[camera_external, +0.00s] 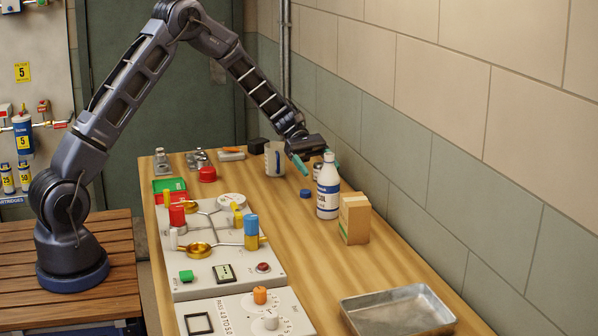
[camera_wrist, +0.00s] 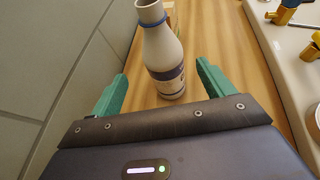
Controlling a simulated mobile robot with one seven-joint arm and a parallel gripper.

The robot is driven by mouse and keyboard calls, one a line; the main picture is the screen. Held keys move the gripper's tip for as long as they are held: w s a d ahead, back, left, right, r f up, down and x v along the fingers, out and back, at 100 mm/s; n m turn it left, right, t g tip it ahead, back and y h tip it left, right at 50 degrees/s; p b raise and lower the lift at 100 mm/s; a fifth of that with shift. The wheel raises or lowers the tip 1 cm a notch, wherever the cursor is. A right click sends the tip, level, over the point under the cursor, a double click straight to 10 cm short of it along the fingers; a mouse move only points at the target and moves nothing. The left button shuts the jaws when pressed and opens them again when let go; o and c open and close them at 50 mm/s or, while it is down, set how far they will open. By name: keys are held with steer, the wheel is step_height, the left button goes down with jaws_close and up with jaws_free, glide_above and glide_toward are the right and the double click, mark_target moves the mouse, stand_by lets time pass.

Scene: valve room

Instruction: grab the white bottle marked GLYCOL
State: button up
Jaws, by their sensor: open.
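The white bottle (camera_external: 328,188) stands upright on the wooden table, with a blue-and-white label and a blue ring at its neck. Its lettering is too small to read fully. In the wrist view the bottle (camera_wrist: 163,52) stands between and a little beyond the two teal fingers. My gripper (camera_external: 317,164) is open and empty, low over the table just behind the bottle in the external view. In the wrist view my gripper (camera_wrist: 161,68) has a finger on each side of the bottle, with gaps visible and no clear contact.
A cardboard box (camera_external: 354,218) stands close in front of the bottle. A small blue cap (camera_external: 306,193) lies to its left, and a grey mug (camera_external: 274,158) stands behind. A metal tray (camera_external: 398,312) is at the front. The tiled wall (camera_external: 425,170) runs along the right; a valve panel (camera_external: 222,250) lies left.

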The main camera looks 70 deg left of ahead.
mark_target(334, 189)
steer(key=x, duration=0.9)
steer(key=shift+s, duration=0.2)
steer(key=c, duration=1.2)
steer(key=shift+r, duration=0.15)
